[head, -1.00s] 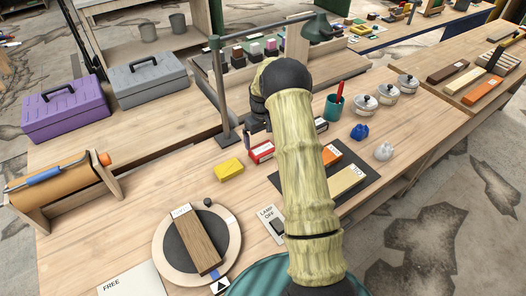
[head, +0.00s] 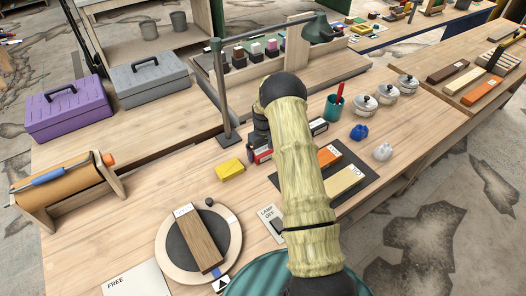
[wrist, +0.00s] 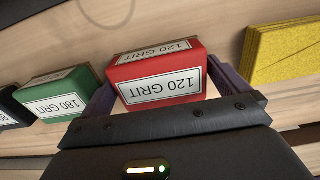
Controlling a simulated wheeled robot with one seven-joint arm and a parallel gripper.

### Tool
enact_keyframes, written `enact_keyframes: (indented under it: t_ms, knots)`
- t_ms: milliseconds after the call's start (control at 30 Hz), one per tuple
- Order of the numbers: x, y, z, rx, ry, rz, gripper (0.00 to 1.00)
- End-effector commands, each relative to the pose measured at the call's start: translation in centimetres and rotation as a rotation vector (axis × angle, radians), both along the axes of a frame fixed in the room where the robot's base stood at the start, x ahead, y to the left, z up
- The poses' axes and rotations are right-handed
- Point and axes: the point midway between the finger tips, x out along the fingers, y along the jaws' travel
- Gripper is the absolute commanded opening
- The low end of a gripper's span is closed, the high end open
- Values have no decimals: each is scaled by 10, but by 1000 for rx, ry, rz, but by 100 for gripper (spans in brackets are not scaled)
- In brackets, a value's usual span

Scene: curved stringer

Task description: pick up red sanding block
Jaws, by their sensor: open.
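The red sanding block (wrist: 163,78) is labelled "120 GRIT" and sits between the spread fingers of my gripper (wrist: 165,88) in the wrist view. Narrow gaps show beside it, and I cannot tell whether either finger touches it. In the head view the red block (head: 261,155) is partly hidden by my arm, and the fingers are hard to make out there. My gripper is open around the block.
A green "180 GRIT" block (wrist: 62,95) lies left of the red one in the wrist view, with a dark block (wrist: 12,108) beyond. A lamp post (head: 222,95) stands close by.

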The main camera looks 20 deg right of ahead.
Motion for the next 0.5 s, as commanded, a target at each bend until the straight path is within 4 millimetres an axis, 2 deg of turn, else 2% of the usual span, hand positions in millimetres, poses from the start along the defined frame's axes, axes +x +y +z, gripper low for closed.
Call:
enact_keyframes:
  t_ms: [467,500]
  knots:
    - [1,0,0,-1,-1,1,100]
    - [1,0,0,-1,-1,1,94]
